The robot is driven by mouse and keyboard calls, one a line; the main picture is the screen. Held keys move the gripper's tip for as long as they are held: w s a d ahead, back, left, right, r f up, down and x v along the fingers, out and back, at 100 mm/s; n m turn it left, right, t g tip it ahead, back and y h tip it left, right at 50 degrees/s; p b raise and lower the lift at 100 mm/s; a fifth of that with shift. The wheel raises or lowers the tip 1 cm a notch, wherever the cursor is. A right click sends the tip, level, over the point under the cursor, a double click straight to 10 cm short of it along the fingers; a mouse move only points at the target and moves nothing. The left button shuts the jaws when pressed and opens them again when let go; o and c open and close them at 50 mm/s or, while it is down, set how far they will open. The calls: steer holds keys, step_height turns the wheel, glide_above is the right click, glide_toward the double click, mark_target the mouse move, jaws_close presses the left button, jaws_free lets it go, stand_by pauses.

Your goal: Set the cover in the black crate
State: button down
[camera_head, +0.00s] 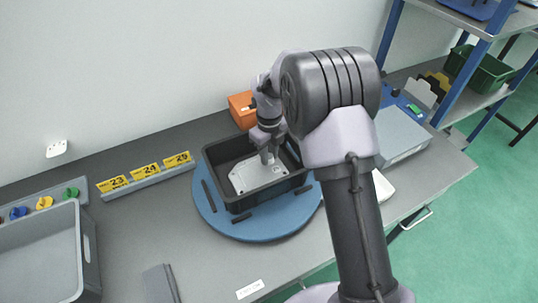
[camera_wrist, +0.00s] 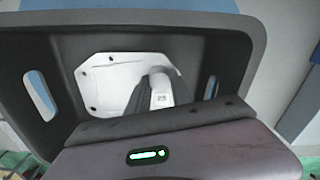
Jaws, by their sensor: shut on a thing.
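The cover (camera_head: 248,178) is a flat, light grey casting with small holes near its edges. It lies inside the black crate (camera_head: 241,206), low down, and looks about flat; I cannot tell whether it touches the crate floor. The wrist view shows the cover (camera_wrist: 108,82) framed by the crate walls (camera_wrist: 62,20). My gripper (camera_head: 268,157) reaches down into the crate and is shut on the cover at its upper side. In the wrist view my gripper (camera_wrist: 160,88) hides part of the cover's right portion.
The crate stands on a round blue turntable (camera_head: 264,228). A grey bin (camera_head: 40,255) is at the left, beside yellow number tags (camera_head: 146,170). An orange box (camera_head: 240,112) is behind the crate. A grey case (camera_head: 400,135) is at the right.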

steer(key=shift+f, duration=0.2)
steer(key=c, duration=1.1)
jaws_free()
steer(key=shift+c, duration=0.2)
steer(key=shift+r, duration=0.15)
steer(key=s+d+r+n+t+p, duration=0.1)
steer(key=s+r+n+p, duration=0.1)
steer(key=r, duration=0.8)
steer(key=s+d+r+n+p, duration=0.1)
steer(key=r+n, duration=0.1)
steer(key=r, duration=0.7)
steer(key=s+d+r+n+t+y, duration=0.1)
steer(key=s+d+r+n+t, duration=0.1)
steer(key=s+r+n, duration=0.85)
steer(key=s+d+f+n+t, duration=0.1)
steer(key=s+n, duration=0.3)
steer(key=s, duration=0.4)
steer(key=s+f+n+t+y, duration=0.1)
steer(key=s+n, duration=0.4)
steer(key=s, duration=0.3)
steer(key=shift+d+f+t, duration=0.15)
steer(key=shift+d+t, duration=0.25)
